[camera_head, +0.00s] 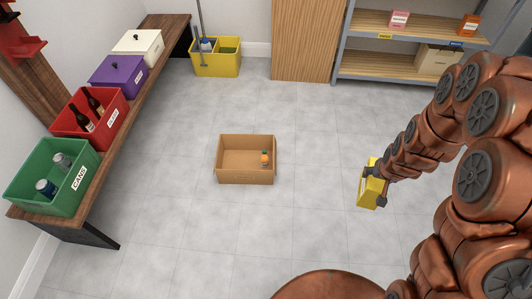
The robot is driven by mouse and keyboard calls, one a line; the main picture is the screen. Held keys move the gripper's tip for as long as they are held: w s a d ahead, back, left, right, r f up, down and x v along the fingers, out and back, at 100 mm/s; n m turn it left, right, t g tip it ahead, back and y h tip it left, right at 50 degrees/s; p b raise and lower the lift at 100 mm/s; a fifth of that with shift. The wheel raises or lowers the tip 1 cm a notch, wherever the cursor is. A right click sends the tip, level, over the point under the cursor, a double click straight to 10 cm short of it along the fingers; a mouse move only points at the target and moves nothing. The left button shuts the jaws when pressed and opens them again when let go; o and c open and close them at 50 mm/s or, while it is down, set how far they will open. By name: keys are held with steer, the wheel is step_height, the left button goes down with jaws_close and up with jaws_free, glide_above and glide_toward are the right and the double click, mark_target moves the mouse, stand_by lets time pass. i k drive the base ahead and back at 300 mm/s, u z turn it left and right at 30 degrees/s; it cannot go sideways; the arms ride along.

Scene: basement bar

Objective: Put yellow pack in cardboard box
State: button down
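The cardboard box (246,178) stands open on the grey floor near the middle of the view. A small orange item with a green top (264,158) is inside it, at its right side. My gripper (374,186) is to the right of the box and clear of it. It is shut on the yellow pack (369,191), which hangs tilted with its face toward the camera. The gripper's fingers sit at the pack's edges and partly hide it.
Green (37,201), red (74,137), purple (111,87) and white (132,53) bins line a wooden bench at left. A yellow bucket (218,68) stands at the back. A shelf (385,67) at back right holds small boxes. The floor between pack and box is clear.

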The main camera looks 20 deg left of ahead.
mark_target(252, 167)
steer(key=i, duration=2.75)
steer(key=u, duration=3.6)
